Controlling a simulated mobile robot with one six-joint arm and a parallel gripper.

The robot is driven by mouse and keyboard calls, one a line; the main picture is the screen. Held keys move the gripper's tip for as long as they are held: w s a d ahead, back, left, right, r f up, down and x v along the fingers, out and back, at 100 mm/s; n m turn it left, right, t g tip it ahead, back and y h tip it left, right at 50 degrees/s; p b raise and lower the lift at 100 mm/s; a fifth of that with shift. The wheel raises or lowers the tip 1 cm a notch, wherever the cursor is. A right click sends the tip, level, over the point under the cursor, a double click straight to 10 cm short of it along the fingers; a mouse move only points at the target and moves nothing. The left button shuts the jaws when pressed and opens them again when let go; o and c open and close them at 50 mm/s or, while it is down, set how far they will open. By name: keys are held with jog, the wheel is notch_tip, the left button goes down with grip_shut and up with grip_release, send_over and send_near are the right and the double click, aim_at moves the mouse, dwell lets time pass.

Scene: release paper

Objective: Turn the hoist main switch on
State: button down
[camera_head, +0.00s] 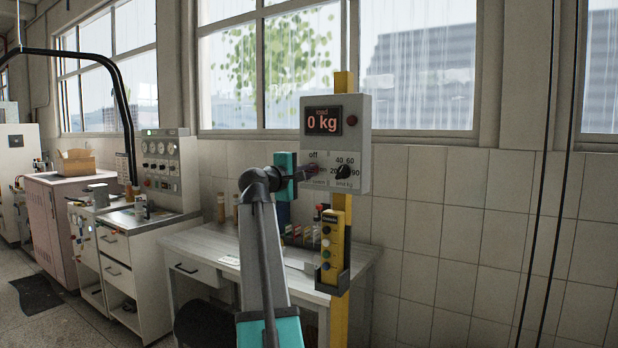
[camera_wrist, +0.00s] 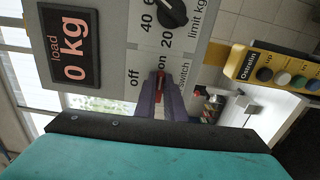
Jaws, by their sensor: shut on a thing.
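The grey hoist control box (camera_head: 362,118) is mounted on a yellow post. Its main switch is a red handle, seen in the wrist view (camera_wrist: 160,82), with "off" and "on" printed beside it. My gripper (camera_head: 312,172) is at the lower left of the box face. In the wrist view my gripper's two purple-grey fingers (camera_wrist: 161,94) are shut on the red handle. The handle's red end lies close to the "on" label, but the fingers hide part of it, so its exact angle is unclear.
A black limit knob (camera_head: 343,171) sits right of the switch. The load display (camera_head: 322,121) reads 0 kg. A yellow pendant (camera_head: 333,245) with several buttons hangs below on the post. A workbench (camera_head: 205,240) stands behind my arm.

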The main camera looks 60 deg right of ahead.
jog(key=shift+m, duration=0.3)
jog(key=c, duration=1.8)
grip_release()
jog(key=shift+c, duration=0.2)
jog(key=a+b, duration=0.1)
jog(key=a, duration=1.3)
jog(key=shift+b, duration=0.4)
